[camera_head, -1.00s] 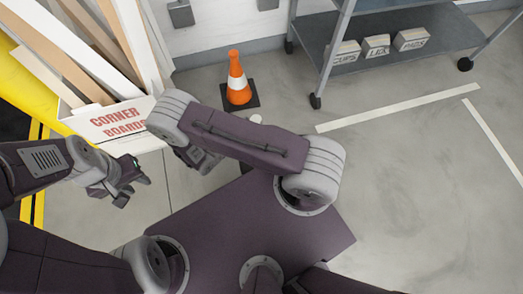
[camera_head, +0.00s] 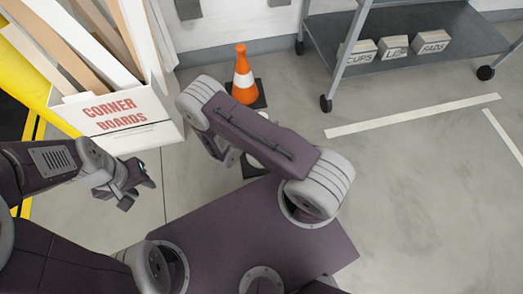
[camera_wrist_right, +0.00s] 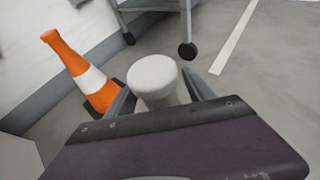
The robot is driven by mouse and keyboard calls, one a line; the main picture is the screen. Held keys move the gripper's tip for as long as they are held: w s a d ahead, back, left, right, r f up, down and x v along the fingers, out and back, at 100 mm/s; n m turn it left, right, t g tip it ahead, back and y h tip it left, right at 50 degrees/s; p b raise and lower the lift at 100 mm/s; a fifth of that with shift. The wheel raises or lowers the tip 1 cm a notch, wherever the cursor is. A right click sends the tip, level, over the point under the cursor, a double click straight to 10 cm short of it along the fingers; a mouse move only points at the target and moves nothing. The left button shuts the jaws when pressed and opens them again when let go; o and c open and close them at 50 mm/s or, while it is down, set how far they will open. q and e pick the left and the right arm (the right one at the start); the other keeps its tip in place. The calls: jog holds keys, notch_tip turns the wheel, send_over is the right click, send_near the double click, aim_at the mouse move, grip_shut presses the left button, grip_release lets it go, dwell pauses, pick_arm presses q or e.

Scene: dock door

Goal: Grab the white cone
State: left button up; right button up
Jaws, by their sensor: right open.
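The white cone (camera_wrist_right: 156,76) shows its rounded white top in the right wrist view, between the two fingers of my right gripper (camera_wrist_right: 161,96). The fingers are open, one on either side of it; contact cannot be told. In the head view my right arm covers most of the white cone (camera_head: 253,161), and only a bit of white and its dark base show. The right fingers are mostly hidden there beneath the arm. My left gripper (camera_head: 137,187) is open and empty, well to the left of the cone.
An orange cone with a white band (camera_head: 243,76) stands just behind the white cone. A box marked corner boards (camera_head: 116,125) holds long boards at the left. A grey cart (camera_head: 400,35) with several small labelled boxes stands at back right. Floor on the right is clear.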

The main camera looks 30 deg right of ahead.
jog(key=shift+w+d, duration=0.15)
jog(key=shift+d, duration=0.1)
grip_shut()
dwell(1.3)
